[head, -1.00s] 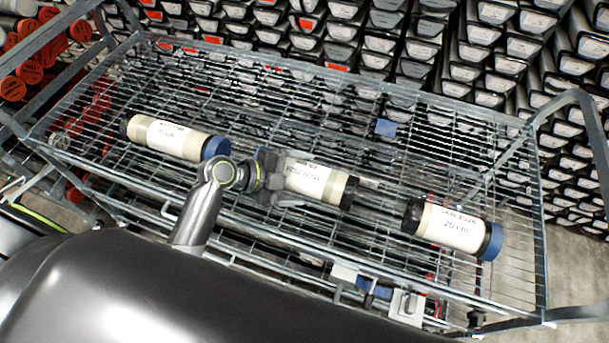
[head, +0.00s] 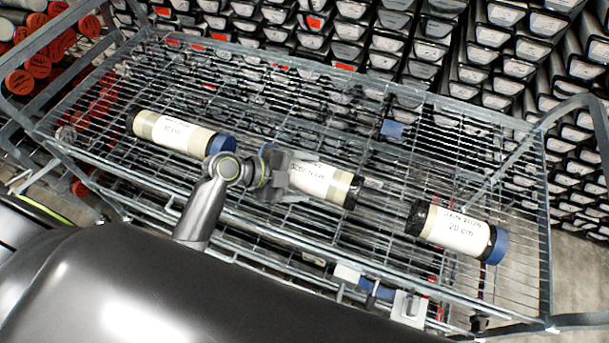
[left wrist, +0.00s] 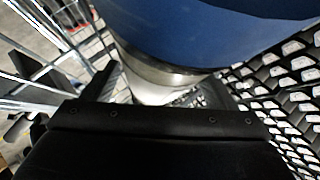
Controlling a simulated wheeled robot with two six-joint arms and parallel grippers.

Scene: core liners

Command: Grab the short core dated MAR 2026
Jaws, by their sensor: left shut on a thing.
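Three pale cylindrical cores with dark and blue ends lie on a wire cart. The middle core (head: 328,183) has a white label too small to read surely. My left gripper (head: 284,178) is shut on it near its blue-capped left end. In the left wrist view this core's blue cap (left wrist: 215,25) fills the top, with its pale body between the fingers (left wrist: 165,92). I cannot tell whether it is clear of the wires. The left core (head: 178,133) has a blue right end. The right core (head: 455,230) reads "20 cm"; its date is unclear. My right gripper is not in view.
The wire cart (head: 420,138) has raised metal rails at both ends. Dense racks of grey liners (head: 500,60) stand behind it, with orange-capped tubes (head: 38,66) at the left. The mesh behind the cores is mostly clear.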

